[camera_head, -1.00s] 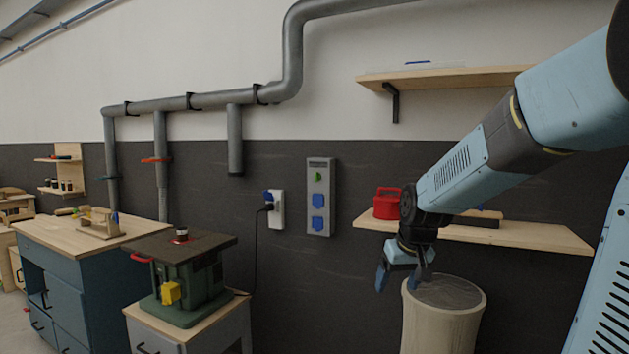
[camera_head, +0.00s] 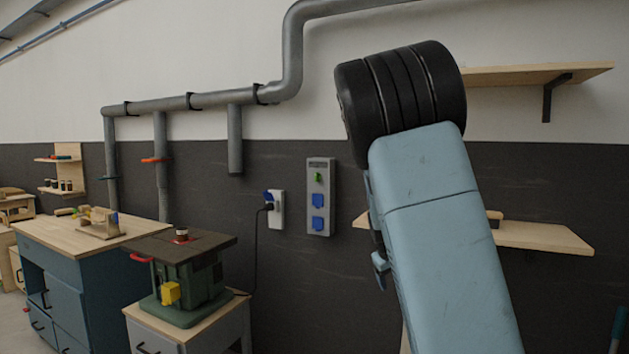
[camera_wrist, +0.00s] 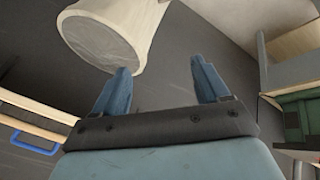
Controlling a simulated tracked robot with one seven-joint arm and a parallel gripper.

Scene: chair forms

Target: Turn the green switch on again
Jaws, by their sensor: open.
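The green switch (camera_head: 318,177) is a small knob near the top of a grey wall panel (camera_head: 328,160), above two blue socket covers (camera_head: 318,200). Its exact setting is too small to tell. My gripper (camera_wrist: 160,68) is open and empty in the wrist view, with its two blue fingers spread apart. In the head view my arm hides most of the gripper; only a bit of it shows to the right of the panel, apart from it. The switch does not show in the wrist view.
A white socket box (camera_head: 277,210) with a black plug and cable is left of the panel. A green machine (camera_head: 185,280) stands on a cabinet at lower left. A wooden shelf (camera_head: 540,238) is behind my arm. A pale round bin (camera_wrist: 150,20) is close beyond my fingers.

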